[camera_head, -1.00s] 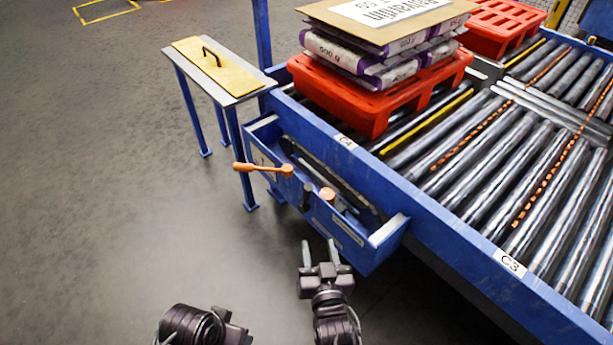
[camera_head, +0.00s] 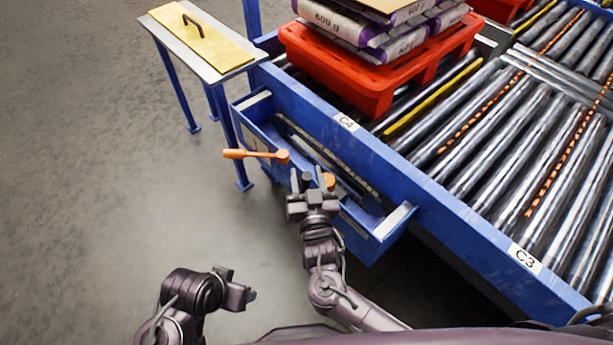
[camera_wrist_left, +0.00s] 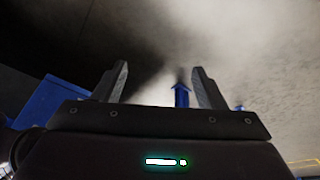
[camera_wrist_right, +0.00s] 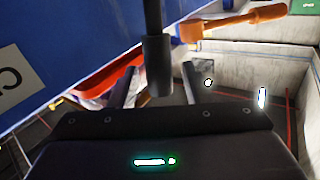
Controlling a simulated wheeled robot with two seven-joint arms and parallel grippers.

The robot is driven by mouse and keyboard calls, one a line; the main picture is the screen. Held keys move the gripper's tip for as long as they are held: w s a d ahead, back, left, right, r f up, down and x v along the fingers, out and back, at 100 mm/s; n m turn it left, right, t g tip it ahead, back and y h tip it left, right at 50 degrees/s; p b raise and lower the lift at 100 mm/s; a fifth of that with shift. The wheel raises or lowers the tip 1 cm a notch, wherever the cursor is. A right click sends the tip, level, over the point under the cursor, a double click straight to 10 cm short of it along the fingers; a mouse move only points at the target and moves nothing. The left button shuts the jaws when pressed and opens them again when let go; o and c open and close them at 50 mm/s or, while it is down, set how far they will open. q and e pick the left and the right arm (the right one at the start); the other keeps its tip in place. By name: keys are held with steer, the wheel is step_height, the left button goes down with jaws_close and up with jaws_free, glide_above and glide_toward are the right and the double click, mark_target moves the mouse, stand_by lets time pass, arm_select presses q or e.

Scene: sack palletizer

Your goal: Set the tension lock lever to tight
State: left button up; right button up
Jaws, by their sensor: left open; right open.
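A lever with an orange handle (camera_head: 255,154) sticks out to the left from the front of a blue open box on the conveyor's side; it also shows in the right wrist view (camera_wrist_right: 235,24). A round orange knob (camera_head: 329,181) is to its right. My right gripper (camera_head: 313,178) is open at the box front, right of the orange handle. In the right wrist view a dark rod with a thick end (camera_wrist_right: 158,65) shows between its fingers, ungripped. I cannot tell which part is the tension lock lever. My left gripper (camera_head: 238,283) is open and empty, low and away from the box.
The blue box (camera_head: 375,240) stands out from the roller conveyor's blue side rail (camera_head: 450,205). A red pallet (camera_head: 340,75) with stacked sacks rests on the rollers. A small table (camera_head: 200,45) with a yellow handled plate stands at the left. The floor at the left is clear.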

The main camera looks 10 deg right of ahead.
steer(key=shift+w, duration=0.1)
jaws_close()
steer(key=shift+f, duration=0.1)
steer(key=shift+s+d+f+m+t+b, duration=0.3)
steer(key=shift+s+t+b, duration=0.15)
steer(key=shift+b, duration=0.5)
steer(key=shift+r, duration=0.25)
arm_select(q)
steer(key=shift+w+d+f+t+h, duration=0.1)
steer(key=shift+w+d+t+h, duration=0.2)
steer(key=shift+d, duration=0.3)
steer(key=shift+w+d+f+t+h, duration=0.1)
steer(key=shift+w+d+t+h, duration=0.15)
steer(key=shift+d, duration=0.3)
steer(key=shift+s, duration=0.1)
arm_select(e)
jaws_free()
